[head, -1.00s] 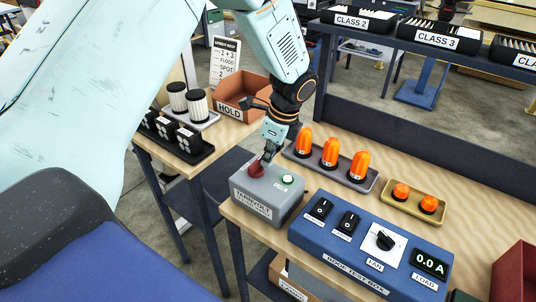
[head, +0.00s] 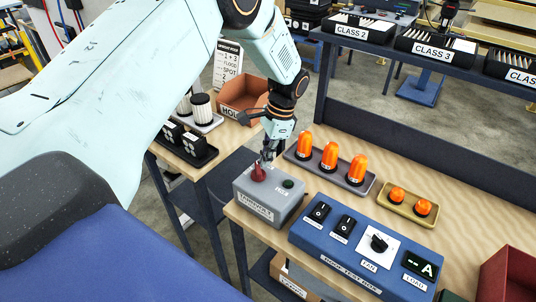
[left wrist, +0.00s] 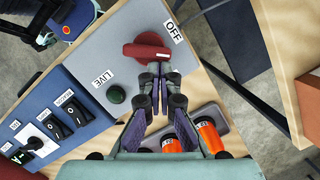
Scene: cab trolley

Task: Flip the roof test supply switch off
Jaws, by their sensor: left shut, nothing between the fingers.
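The roof test supply switch is a red rotary handle (head: 258,173) on a grey box (head: 254,210) at the bench's left end. In the left wrist view the red handle (left wrist: 147,50) lies across the box top, close to the OFF label (left wrist: 174,32). The LIVE lamp (left wrist: 115,95) is dark green and unlit; it also looks dark in the head view (head: 288,184). My left gripper (head: 267,160) is shut and empty, its fingertips (left wrist: 158,72) right beside the handle; whether they touch it I cannot tell. My right gripper is out of view.
The blue roof test box (head: 350,262) stands right of the grey box; its display (head: 420,266) shows dashes and A. Orange beacons (head: 329,156) stand on a tray (head: 352,185) just behind. A brown HOLD bin (head: 240,98) and filters are on the side table.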

